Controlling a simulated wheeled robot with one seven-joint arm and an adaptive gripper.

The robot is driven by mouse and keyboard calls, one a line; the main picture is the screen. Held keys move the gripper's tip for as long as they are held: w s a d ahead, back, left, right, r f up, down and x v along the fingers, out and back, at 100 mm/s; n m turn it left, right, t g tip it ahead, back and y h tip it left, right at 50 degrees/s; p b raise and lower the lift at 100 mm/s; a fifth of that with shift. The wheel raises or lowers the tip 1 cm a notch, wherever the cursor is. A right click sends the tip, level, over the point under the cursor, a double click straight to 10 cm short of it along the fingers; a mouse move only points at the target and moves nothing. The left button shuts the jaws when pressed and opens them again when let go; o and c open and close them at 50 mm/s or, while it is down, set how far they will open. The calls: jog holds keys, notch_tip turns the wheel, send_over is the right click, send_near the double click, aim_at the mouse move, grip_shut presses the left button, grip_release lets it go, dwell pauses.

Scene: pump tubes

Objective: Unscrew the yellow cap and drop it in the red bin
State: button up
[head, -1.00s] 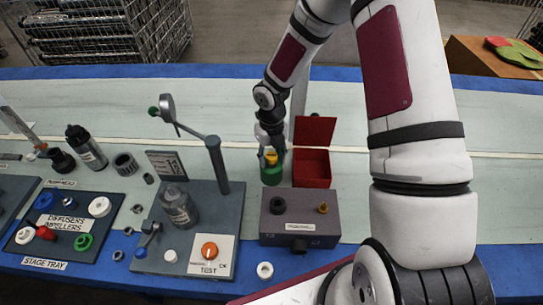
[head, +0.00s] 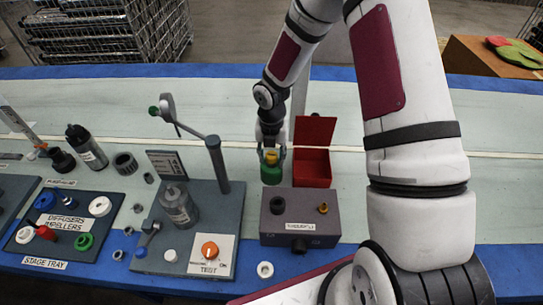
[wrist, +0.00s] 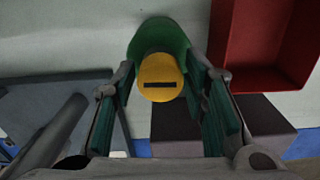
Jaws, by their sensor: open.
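The yellow cap (wrist: 160,78) sits on top of the green bottle or holder (wrist: 158,38), with a dark slot on its face in the wrist view. In the head view the yellow cap (head: 271,157) and the green body (head: 271,174) stand on the table just left of the red bin (head: 313,168). The red bin (wrist: 222,42) is at the upper right in the wrist view. My gripper (wrist: 165,98) is open, with one green-padded finger on each side of the cap. I cannot tell whether the fingers touch it.
A grey box (head: 272,230) with a dark and a brass fitting stands in front of the bin. A grey test stand (head: 205,245) with a post and bottle is to the left. A stage tray (head: 90,205) with coloured parts lies further left. The table behind is clear.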

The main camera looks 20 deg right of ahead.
jog(key=m, duration=0.6)
jog(key=shift+m, duration=0.3)
jog(key=m, duration=0.5)
jog(key=shift+w+b, duration=0.1)
jog(key=shift+b, duration=0.2)
grip_shut()
jog(key=n, duration=0.3)
jog(key=shift+p, duration=0.4)
jog(key=n, duration=0.3)
jog(key=shift+n+p, duration=0.4)
